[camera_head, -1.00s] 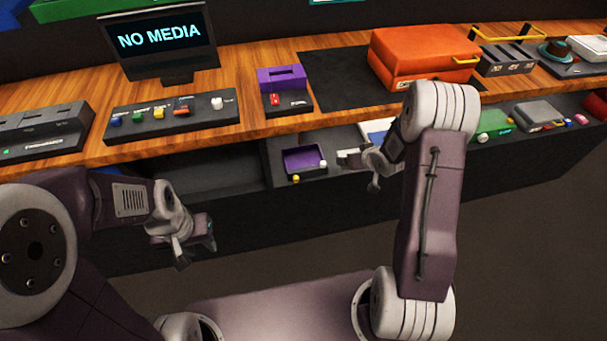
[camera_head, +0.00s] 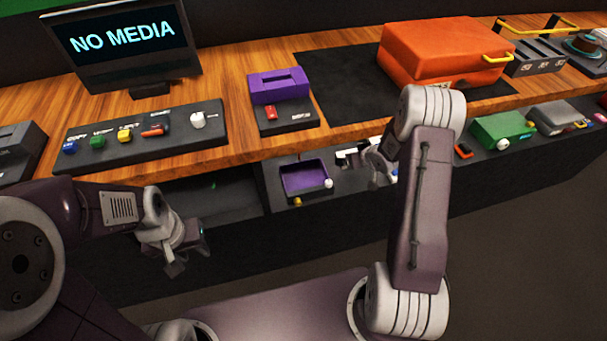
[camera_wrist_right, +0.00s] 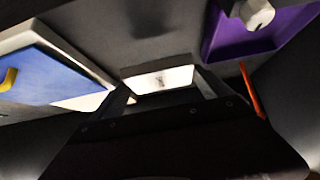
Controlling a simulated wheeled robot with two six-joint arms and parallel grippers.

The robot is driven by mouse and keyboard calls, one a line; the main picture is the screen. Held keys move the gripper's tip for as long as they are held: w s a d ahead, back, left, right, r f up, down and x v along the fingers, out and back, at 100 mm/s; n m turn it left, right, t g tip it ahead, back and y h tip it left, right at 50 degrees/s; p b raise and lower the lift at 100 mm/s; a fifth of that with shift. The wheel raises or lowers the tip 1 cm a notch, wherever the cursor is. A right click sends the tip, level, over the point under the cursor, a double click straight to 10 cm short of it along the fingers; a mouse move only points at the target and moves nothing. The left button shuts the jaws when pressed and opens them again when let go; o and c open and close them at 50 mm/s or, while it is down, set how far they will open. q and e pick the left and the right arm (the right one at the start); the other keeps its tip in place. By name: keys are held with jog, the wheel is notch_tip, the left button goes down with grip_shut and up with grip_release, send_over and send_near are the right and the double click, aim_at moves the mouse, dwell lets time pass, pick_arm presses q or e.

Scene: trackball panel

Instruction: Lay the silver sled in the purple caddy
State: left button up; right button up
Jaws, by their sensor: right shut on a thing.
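The purple caddy (camera_head: 292,188) is a shallow open tray on the lower shelf, with a white knob at its right corner. It also shows at the top right of the right wrist view (camera_wrist_right: 250,45). My right gripper (camera_head: 370,162) is just right of the caddy and shut on the silver sled. The sled (camera_wrist_right: 158,80) is a pale, bright plate between the fingertips in the right wrist view, beside the caddy rather than over it. In the head view it is small and hard to separate from the gripper. My left gripper (camera_head: 188,256) hangs open and empty in front of the shelf.
A blue panel with a white rim (camera_wrist_right: 55,70) lies left of the sled in the right wrist view. A purple slotted box (camera_head: 279,87) stands on the wooden counter above. A green box (camera_head: 502,129) sits farther right on the shelf.

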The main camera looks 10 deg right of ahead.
jog(key=a+b, duration=0.1)
jog(key=a, duration=0.4)
jog(key=a+b, duration=0.1)
jog(key=a, duration=0.4)
jog(key=a+b, duration=0.1)
jog(key=a, duration=0.4)
jog(key=shift+s+a, duration=0.1)
jog(key=shift+s, duration=0.15)
jog(key=shift+a, duration=0.5)
jog(key=f, duration=0.1)
jog(key=f+b, duration=0.2)
jog(key=shift+a+f, duration=0.3)
jog(key=shift+f, duration=0.1)
jog(key=shift+r, duration=0.1)
jog(key=shift+f+b, duration=0.35)
jog(key=shift+f, duration=0.25)
jog(key=o, duration=1.4)
jog(key=shift+o, duration=0.2)
jog(key=shift+r, duration=0.1)
